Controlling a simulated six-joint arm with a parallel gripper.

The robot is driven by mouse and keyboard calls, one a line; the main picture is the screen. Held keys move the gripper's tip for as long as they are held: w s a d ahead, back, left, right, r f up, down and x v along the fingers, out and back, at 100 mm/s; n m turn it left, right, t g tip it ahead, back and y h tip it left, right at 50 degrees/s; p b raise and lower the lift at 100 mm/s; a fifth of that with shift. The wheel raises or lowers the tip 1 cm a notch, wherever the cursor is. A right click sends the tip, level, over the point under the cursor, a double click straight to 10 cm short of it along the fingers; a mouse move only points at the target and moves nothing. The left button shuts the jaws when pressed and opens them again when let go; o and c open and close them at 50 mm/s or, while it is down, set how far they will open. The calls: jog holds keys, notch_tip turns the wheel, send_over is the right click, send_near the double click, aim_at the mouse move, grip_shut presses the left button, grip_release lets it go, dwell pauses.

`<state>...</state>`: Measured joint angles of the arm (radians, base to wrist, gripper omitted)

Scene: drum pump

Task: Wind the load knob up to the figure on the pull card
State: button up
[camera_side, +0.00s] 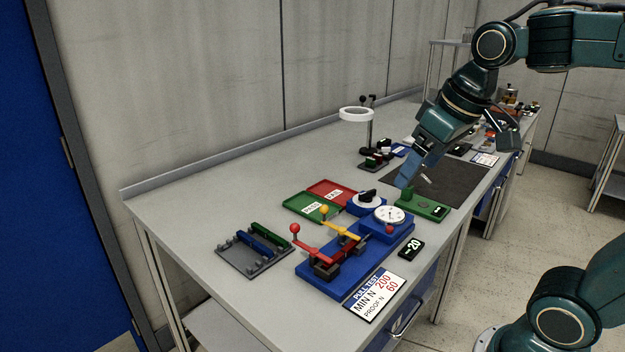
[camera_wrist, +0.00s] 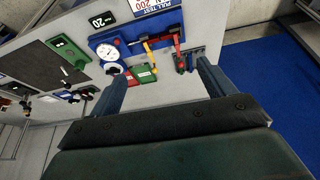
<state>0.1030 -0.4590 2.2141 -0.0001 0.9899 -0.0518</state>
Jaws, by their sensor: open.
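The pull card (camera_side: 377,294) lies at the bench's front edge and reads PULL TEST, MIN N 200, PROOF N 60. What looks like the load knob (camera_side: 367,196) is black on a white disc with a blue base, behind the white dial gauge (camera_side: 389,214). The disc also shows in the wrist view (camera_wrist: 113,69), beside the gauge (camera_wrist: 108,52). My gripper (camera_side: 402,184) is open and empty, above the bench and to the right of the knob, apart from it. The gauge reading is too small to tell.
A blue pull fixture (camera_side: 338,262) with red and yellow levers stands in front. Green and red trays (camera_side: 312,206) lie behind it, a grey rack (camera_side: 254,250) left. A green box (camera_side: 422,204) and a black tile marked 20 (camera_side: 411,247) sit near the gauge. A ring lamp (camera_side: 356,114) stands behind.

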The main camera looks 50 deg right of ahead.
jog(key=w+d+r+g, duration=0.1)
jog(key=w+d+r, duration=0.1)
jog(key=w+d, duration=0.5)
jog(key=m+g, duration=0.2)
jog(key=g, duration=0.2)
send_over(369, 192)
notch_tip(369, 192, down, 14)
notch_tip(369, 192, down, 14)
jog(key=shift+r, duration=0.15)
jog(key=shift+c, duration=0.4)
